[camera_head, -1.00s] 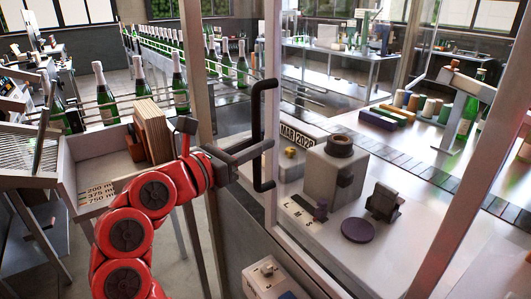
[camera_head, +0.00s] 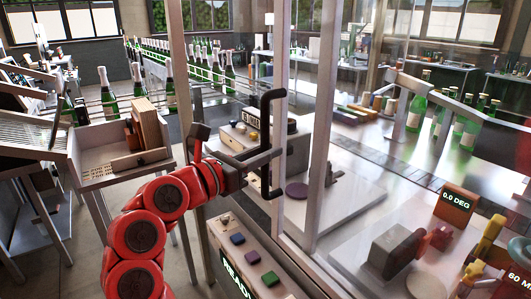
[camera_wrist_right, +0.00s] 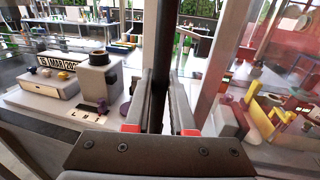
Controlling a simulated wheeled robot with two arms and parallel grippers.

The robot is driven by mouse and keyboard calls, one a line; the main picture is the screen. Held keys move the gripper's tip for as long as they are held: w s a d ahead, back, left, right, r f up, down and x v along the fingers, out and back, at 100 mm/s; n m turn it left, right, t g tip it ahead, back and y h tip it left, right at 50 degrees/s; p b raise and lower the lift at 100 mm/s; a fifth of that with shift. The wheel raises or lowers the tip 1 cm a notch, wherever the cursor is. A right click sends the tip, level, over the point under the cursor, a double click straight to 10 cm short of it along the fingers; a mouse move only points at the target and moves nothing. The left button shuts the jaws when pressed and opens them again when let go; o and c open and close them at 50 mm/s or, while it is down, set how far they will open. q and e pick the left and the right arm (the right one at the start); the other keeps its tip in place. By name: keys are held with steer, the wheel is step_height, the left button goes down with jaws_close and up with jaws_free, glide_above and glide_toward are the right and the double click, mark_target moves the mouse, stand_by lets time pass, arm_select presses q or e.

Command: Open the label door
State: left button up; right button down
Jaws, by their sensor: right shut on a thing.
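The label door is a glazed panel with a pale metal frame (camera_head: 298,95). Its black upright bar handle (camera_head: 266,122) shows in the head view. My right gripper (camera_head: 270,157), on the red arm, is shut around the lower part of this handle. In the right wrist view the handle (camera_wrist_right: 162,45) rises between the two fingers (camera_wrist_right: 160,122), partly hidden low down by the gripper. The date box (camera_head: 240,138) and a purple disc (camera_head: 297,190) are on the station behind the door. My left gripper is out of view.
A post (camera_head: 178,75) stands left of the door, and a thick post (camera_head: 325,130) right of the handle. A control panel with coloured buttons (camera_head: 250,257) is below. A wooden box (camera_head: 150,128) sits in a tray at left.

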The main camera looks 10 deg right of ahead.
steer(key=shift+s+d, duration=0.1)
steer(key=shift+r, duration=0.1)
steer(key=c, duration=0.8)
jaws_free()
steer(key=shift+o, duration=0.2)
steer(key=b+v, duration=0.2)
steer(key=v, duration=1.5)
steer(key=shift+a, duration=0.2)
steer(key=shift+s, duration=0.1)
